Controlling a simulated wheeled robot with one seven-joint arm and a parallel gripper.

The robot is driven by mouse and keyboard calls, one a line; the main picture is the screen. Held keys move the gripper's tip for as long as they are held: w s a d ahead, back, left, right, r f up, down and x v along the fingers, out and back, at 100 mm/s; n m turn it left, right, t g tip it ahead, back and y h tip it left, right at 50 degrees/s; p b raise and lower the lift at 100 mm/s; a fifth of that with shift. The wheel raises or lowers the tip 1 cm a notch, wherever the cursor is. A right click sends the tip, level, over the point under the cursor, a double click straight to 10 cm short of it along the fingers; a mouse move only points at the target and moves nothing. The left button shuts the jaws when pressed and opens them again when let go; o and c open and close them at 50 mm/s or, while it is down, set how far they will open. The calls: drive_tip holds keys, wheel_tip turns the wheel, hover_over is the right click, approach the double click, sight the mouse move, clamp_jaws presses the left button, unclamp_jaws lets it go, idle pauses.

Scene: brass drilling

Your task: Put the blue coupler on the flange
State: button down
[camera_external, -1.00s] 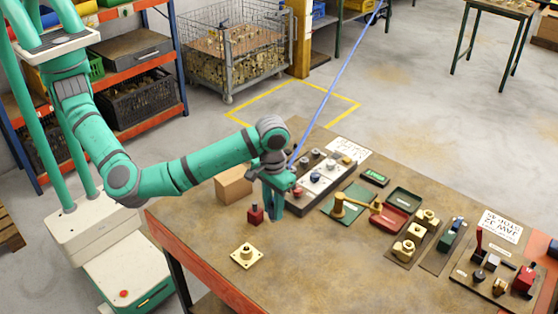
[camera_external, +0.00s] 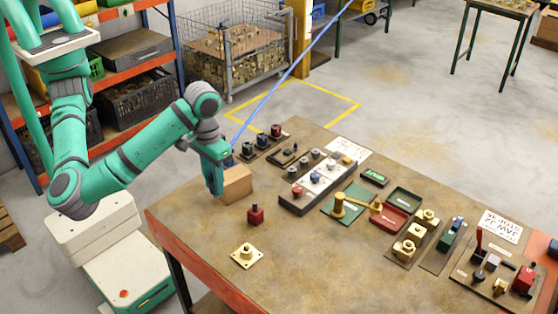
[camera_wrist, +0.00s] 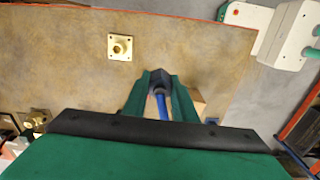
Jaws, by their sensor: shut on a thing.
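The brass flange (camera_external: 246,256), a square plate with a round raised neck, lies near the table's front left edge. It also shows in the wrist view (camera_wrist: 120,47), left of and beyond my fingertips. My gripper (camera_external: 214,190) is above the table's left side, in front of the cardboard box. In the wrist view, my gripper (camera_wrist: 158,78) is shut on the dark blue coupler (camera_wrist: 157,74), with its blue hose (camera_wrist: 160,106) running back between the fingers. The blue hose (camera_external: 290,73) rises to the upper right in the external view.
The cardboard box (camera_external: 237,184) is close behind my gripper. A fitting rack (camera_external: 318,180) and trays (camera_external: 390,217) lie right. The table front is clear.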

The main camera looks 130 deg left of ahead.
drive_tip(key=s+d+r, duration=0.1)
drive_tip(key=s+d, duration=0.1)
drive_tip(key=d, duration=0.1)
hover_over(246, 249)
wheel_tip(246, 249, down, 10)
drive_tip(key=shift+s+r, duration=0.15)
drive_tip(key=shift+f, duration=1.55)
drive_tip(key=shift+f, duration=0.15)
drive_tip(key=c, duration=1.5)
unclamp_jaws()
drive_tip(key=shift+o, duration=0.2)
